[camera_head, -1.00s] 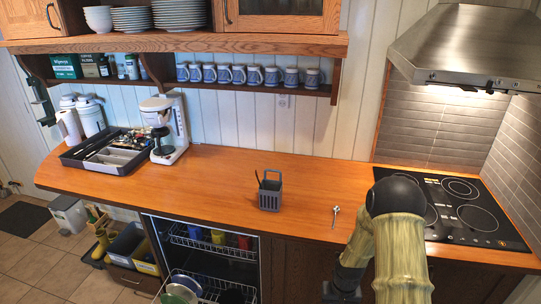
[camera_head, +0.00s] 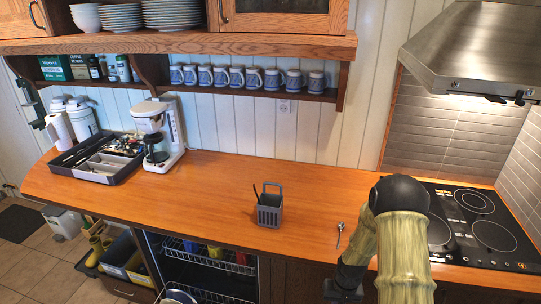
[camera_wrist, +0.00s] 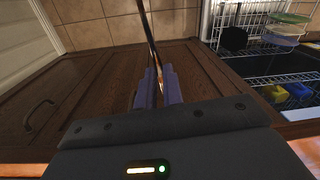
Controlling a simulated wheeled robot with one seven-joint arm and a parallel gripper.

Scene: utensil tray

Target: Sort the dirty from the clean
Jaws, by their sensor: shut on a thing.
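My gripper (camera_wrist: 158,88) shows in the wrist view, its purple-blue fingers shut on a long thin dark utensil (camera_wrist: 148,40). The utensil's far end runs out of the top of the picture, so I cannot tell its kind. A grey utensil basket (camera_head: 270,209) stands mid-counter with a dark handle sticking out. A dark cutlery tray (camera_head: 119,175) with utensils in its compartments sits at the left.
An open dishwasher with racks (camera_head: 205,262) is below the counter; its rack also shows in the wrist view (camera_wrist: 285,78). A coffee maker (camera_head: 158,135) stands beside the tray. A cooktop (camera_head: 485,235) is at right. The counter (camera_head: 220,175) between coffee maker and basket is clear.

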